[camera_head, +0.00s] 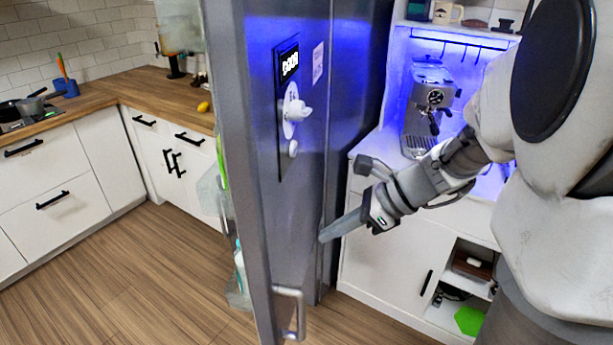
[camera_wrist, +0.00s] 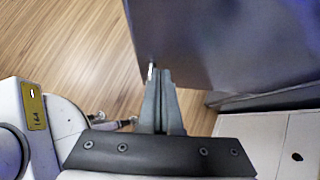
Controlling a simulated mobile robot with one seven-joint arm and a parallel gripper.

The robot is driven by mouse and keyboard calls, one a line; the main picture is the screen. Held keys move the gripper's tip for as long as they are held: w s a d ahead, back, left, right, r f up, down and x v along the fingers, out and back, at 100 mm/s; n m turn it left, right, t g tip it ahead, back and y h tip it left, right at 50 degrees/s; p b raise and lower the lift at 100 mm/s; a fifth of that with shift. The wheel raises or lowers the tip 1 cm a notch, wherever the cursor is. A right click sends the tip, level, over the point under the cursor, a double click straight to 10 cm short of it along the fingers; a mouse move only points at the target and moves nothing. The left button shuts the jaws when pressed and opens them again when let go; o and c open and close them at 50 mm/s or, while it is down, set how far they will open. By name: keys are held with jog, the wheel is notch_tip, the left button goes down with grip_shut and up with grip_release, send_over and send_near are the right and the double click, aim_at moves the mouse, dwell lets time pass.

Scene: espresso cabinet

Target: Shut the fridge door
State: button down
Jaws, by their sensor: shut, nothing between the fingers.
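The grey fridge door (camera_head: 265,190) stands open in the head view. Its outer face with the dispenser panel (camera_head: 291,105) is turned to the right, and its vertical handle (camera_head: 289,312) is low near its front edge. My gripper (camera_head: 324,236) is shut and empty, pointing left at the outer face from the right. In the wrist view the shut fingers (camera_wrist: 160,82) reach the lower edge of the door surface (camera_wrist: 225,45). I cannot tell whether they touch it. The fridge's inside is mostly hidden behind the door.
Bottles and shelves show along the door's inner side at the left. An espresso machine (camera_head: 431,105) stands on the lit white cabinet (camera_head: 395,260) behind my arm. White drawers (camera_head: 60,180) with a wooden counter (camera_head: 150,88) are at the left. The wooden floor (camera_head: 140,270) between is clear.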

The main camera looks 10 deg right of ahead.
aim_at(278, 245)
jog(key=w+a+f, duration=0.1)
jog(key=a, duration=0.1)
jog(key=a+f, duration=0.1)
jog(key=a, duration=0.1)
jog(key=w+a+f, duration=0.1)
jog(key=a, duration=0.1)
jog(key=shift+w+f, duration=0.3)
jog(key=shift+w, duration=0.05)
jog(key=shift+w+a, duration=0.25)
jog(key=shift+a, duration=0.25)
jog(key=shift+a, duration=0.1)
